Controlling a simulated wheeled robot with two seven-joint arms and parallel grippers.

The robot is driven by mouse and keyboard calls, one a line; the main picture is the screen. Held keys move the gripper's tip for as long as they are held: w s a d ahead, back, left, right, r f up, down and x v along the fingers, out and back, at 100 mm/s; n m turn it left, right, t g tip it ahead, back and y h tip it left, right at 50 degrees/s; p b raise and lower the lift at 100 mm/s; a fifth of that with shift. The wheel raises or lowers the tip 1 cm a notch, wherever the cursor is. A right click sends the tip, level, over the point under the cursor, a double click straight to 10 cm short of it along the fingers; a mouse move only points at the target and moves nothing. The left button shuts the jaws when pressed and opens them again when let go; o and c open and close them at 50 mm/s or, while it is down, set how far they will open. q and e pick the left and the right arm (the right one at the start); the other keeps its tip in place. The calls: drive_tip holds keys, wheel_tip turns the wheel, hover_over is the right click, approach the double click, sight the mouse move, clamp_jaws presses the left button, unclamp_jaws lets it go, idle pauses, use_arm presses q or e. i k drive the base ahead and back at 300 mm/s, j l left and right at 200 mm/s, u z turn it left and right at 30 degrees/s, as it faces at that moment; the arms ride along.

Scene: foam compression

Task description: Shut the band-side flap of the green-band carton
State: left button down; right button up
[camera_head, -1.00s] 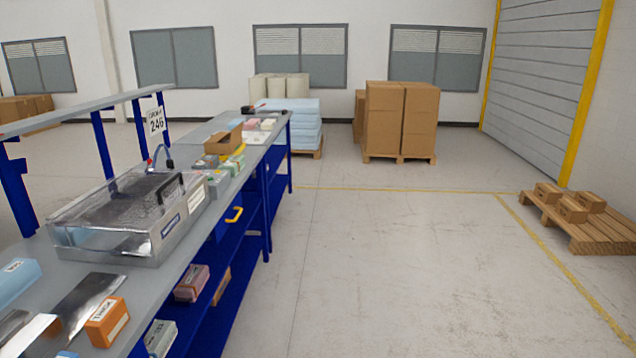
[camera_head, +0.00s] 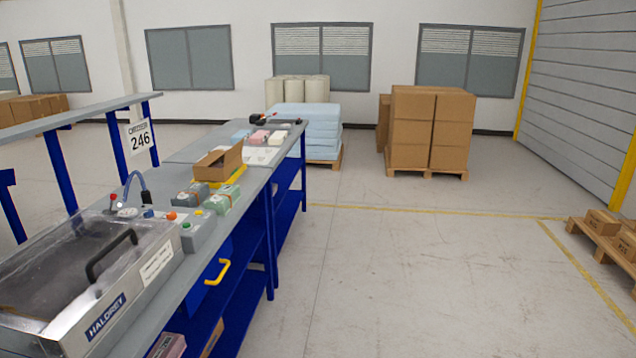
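Neither of my grippers is in view.
A clear-lidded machine (camera_head: 140,270) with a black handle fills the near bench (camera_head: 150,322). The floor (camera_head: 400,270) to the right is clear.

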sight(233, 152)
drive_tip(key=i+l+u, duration=0.15)
drive_tip(key=i+u, duration=0.15)
drive_tip(key=i, duration=0.2)
drive_tip(key=i+l+u, duration=0.3)
drive_tip(key=i, duration=0.2)
drive_tip(key=i+l+u, duration=0.3)
drive_tip(key=i+l, duration=0.05)
drive_tip(key=i, duration=0.1)
